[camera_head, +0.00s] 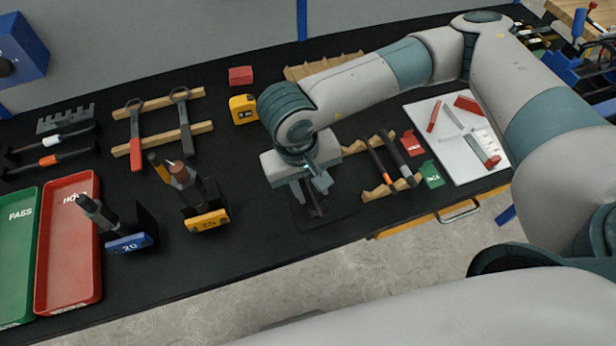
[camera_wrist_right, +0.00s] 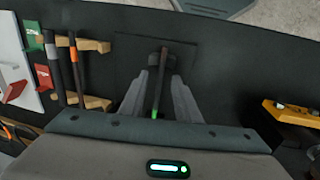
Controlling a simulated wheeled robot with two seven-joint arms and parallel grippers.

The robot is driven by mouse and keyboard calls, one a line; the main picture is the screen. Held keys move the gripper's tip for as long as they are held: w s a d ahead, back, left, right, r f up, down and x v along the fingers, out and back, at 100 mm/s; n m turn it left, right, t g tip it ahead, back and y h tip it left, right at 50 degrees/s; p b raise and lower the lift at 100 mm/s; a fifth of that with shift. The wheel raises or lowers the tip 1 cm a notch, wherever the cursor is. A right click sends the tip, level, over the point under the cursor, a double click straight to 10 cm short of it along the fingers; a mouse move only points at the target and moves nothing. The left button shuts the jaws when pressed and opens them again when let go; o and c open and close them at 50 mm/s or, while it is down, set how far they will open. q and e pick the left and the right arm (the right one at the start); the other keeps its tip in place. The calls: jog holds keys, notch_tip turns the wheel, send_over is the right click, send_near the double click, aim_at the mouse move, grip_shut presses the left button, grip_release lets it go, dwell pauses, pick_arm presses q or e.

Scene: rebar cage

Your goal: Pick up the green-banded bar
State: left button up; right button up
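The green-banded bar (camera_wrist_right: 161,88) shows in the right wrist view as a thin dark bar. Its bright green band is at the end nearest the gripper body. Its far end meets a small dark support on a black square mat (camera_wrist_right: 127,62). My right gripper (camera_wrist_right: 161,78) is open, one finger on each side of the bar, with a gap visible on both sides. In the head view, my right gripper (camera_head: 313,203) points down over the table's front middle and mostly hides the bar. My left gripper is not in view.
A wooden rack (camera_head: 376,191) with an orange-banded bar and a dark bar stands just right of the gripper. A yellow-labelled holder (camera_head: 208,221) and blue-labelled holder (camera_head: 131,243) stand left. Red (camera_head: 68,255) and green trays (camera_head: 14,255) lie far left.

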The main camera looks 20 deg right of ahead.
aim_at(311, 196)
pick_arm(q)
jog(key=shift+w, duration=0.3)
pick_arm(e)
grip_shut()
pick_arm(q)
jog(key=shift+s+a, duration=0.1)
